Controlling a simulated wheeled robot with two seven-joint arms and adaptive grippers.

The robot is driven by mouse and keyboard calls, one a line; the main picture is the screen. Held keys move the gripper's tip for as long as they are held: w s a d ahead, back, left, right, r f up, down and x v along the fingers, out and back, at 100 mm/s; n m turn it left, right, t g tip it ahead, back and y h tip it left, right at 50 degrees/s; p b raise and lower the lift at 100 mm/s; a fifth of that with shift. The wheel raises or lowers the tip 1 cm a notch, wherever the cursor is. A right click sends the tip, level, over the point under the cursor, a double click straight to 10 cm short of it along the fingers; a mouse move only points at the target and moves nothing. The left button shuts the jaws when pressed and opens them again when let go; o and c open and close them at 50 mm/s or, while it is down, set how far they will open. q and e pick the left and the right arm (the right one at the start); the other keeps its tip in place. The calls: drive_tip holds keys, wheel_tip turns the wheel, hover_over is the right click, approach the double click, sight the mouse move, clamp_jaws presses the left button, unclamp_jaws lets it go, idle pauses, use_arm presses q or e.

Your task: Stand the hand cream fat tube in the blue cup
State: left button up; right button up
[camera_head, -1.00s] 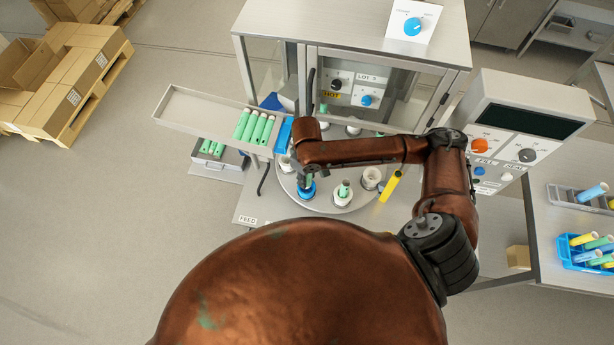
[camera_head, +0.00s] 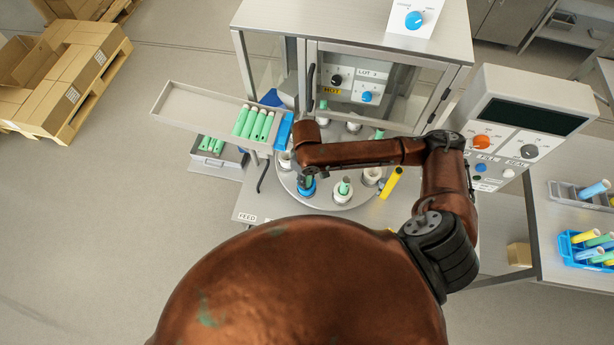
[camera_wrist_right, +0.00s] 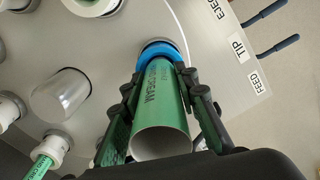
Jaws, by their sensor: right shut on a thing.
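My right gripper (camera_wrist_right: 157,100) is shut on the green hand cream fat tube (camera_wrist_right: 162,125), with a finger on each side. The lettering "CREAM" shows on the tube, and its open round end faces the wrist camera. The tube's far end meets the blue cup (camera_wrist_right: 160,46); the wrist view shows the blue rim around it, but how deep it sits is hidden. In the head view the gripper (camera_head: 305,178) is above the blue cup (camera_head: 308,193) at the turntable's front left, and mostly covers the tube. My left gripper is not in view.
The turntable (camera_head: 330,204) carries other cups, some with green tubes, such as a white cup (camera_head: 343,197) close by on the right. A tray (camera_head: 190,100) with several green tubes is at the left. The glass cabinet (camera_head: 355,35) stands behind. A yellow piece (camera_head: 391,182) is at the right.

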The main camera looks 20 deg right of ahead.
drive_tip(key=shift+f, duration=0.75)
drive_tip(key=shift+s+f+b, duration=0.4)
drive_tip(key=shift+s+f, duration=0.05)
drive_tip(key=shift+f, duration=0.25)
drive_tip(key=shift+c, duration=0.2)
drive_tip(key=o, duration=0.6)
drive_tip(key=shift+a, duration=0.1)
drive_tip(key=o, duration=0.3)
drive_tip(key=shift+w+f, duration=0.15)
drive_tip(key=shift+w, duration=0.15)
drive_tip(key=shift+o, duration=0.2)
drive_tip(key=shift+s, duration=0.1)
drive_tip(key=shift+r, duration=0.25)
drive_tip(key=shift+w+r, duration=0.2)
drive_tip(key=shift+r, duration=0.35)
wheel_tip(320, 180, up, 11)
